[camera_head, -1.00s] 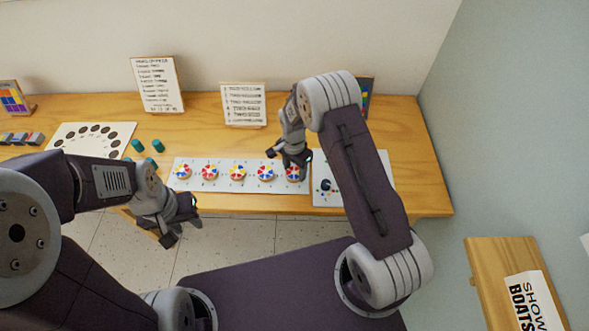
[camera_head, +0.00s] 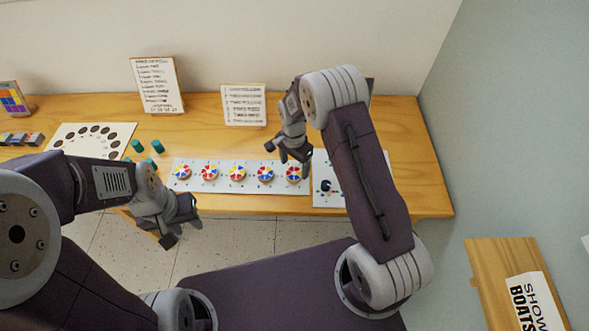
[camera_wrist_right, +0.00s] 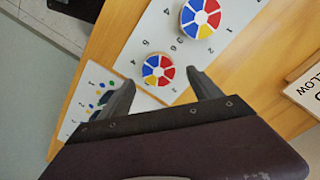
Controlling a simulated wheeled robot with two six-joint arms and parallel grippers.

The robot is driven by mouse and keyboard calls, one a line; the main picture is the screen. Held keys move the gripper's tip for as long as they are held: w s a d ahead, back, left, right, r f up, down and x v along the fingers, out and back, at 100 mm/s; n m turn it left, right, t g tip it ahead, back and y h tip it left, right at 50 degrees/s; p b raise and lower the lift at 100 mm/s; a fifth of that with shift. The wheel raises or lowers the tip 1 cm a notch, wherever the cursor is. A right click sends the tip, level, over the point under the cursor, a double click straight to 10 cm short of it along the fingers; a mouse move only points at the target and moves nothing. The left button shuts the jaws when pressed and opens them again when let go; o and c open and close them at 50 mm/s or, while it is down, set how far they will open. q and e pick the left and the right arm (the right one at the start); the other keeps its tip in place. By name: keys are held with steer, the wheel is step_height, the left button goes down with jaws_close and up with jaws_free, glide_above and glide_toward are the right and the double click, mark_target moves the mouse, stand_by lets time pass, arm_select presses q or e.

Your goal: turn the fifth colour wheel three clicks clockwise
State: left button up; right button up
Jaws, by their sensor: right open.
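A white strip (camera_head: 220,186) on the table carries a row of round colour wheels with red, yellow, blue and white sectors. The fifth colour wheel (camera_head: 293,173) is at the right end, flat on the strip. It also shows in the right wrist view (camera_wrist_right: 158,70), with small numbers around it. My right gripper (camera_head: 289,161) is open and empty just above and behind this wheel. In the wrist view its fingertips (camera_wrist_right: 163,78) stand either side of the wheel, apart from it. My left gripper (camera_head: 182,232) is open and empty in front of the table edge.
The fourth wheel (camera_head: 265,173) is close on the left. A white panel with a dark knob (camera_head: 326,186) lies on the right. Teal cylinders (camera_head: 157,146) and a palette card (camera_head: 88,138) lie to the left. Written cards (camera_head: 243,105) stand behind.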

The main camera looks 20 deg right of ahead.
mark_target(294, 172)
step_height(294, 172, up, 6)
steer(key=shift+r, duration=0.1)
stand_by(0.4)
